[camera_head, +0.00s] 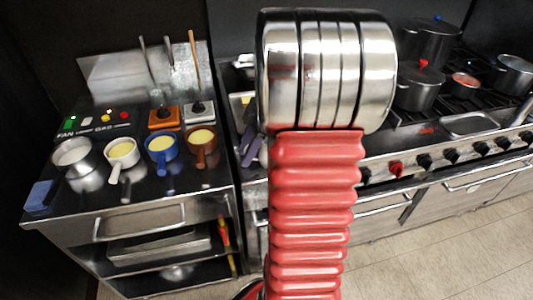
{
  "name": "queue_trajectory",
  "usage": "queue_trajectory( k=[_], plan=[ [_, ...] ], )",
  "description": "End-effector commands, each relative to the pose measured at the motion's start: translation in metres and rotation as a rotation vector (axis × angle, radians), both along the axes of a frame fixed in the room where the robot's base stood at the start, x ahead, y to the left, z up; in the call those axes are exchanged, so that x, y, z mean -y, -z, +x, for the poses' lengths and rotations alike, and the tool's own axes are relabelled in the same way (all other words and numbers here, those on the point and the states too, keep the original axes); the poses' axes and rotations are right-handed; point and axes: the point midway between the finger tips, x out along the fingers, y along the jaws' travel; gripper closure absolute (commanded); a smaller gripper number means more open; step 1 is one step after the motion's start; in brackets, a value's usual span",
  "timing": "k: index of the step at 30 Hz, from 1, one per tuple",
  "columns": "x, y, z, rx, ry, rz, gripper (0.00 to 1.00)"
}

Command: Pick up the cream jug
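The cream jug (122,162) is a small cream-coloured vessel with yellowish contents and a handle pointing toward the front. It stands on the dark top of the counter at the left, between a metal pan (85,178) and a blue jug (162,160). My arm rises through the middle of the picture, with red ribbed links and a stack of silver rings at the top, well to the right of the jug. My gripper does not show, so I cannot see its fingers.
A brown jug (206,158) stands right of the blue one. Behind are an orange block (163,118), upright utensils and a control panel (97,122). A blue block (40,196) lies at the front left corner. A stove with pots (419,95) stands at right.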

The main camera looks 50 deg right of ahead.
Motion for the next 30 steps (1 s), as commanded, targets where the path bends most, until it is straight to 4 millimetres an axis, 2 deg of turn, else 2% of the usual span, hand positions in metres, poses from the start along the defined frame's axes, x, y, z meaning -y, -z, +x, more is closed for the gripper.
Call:
queue_trajectory(
  k=[3, 6, 22, 30],
  plan=[
    [-0.005, 0.013, 0.002, -0.001, -0.002, 0.001, 0.68],
    [-0.007, 0.017, 0.004, -0.001, -0.002, 0.001, 0.68],
    [-0.006, 0.017, 0.004, 0.0, -0.001, 0.0, 0.68],
    [-0.006, 0.017, 0.004, 0.0, -0.001, 0.0, 0.87]
  ],
)
